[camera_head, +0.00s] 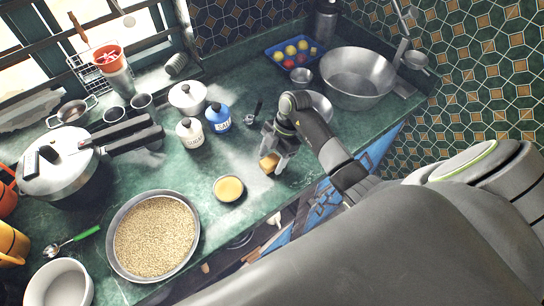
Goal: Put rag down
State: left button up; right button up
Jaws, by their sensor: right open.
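A small orange-tan piece, which looks like the rag (268,163), lies at the green counter's front part. My right gripper (275,160) reaches down over it with its fingers spread. The rag shows at the left fingertip, low by the counter surface. I cannot tell whether a finger touches it, and part of it is hidden by the gripper. My left gripper is not in view.
A small bowl of yellow-orange food (229,189) stands just left of the rag. A pan of grain (155,236) is further left. White and blue jars (218,118) stand behind, and a large metal bowl (358,78) stands at the right. The counter's front edge is close.

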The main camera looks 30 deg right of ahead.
jog(key=b+v, duration=0.1)
jog(key=v, duration=1.1)
jog(key=shift+b, duration=0.3)
jog(key=shift+f, duration=0.1)
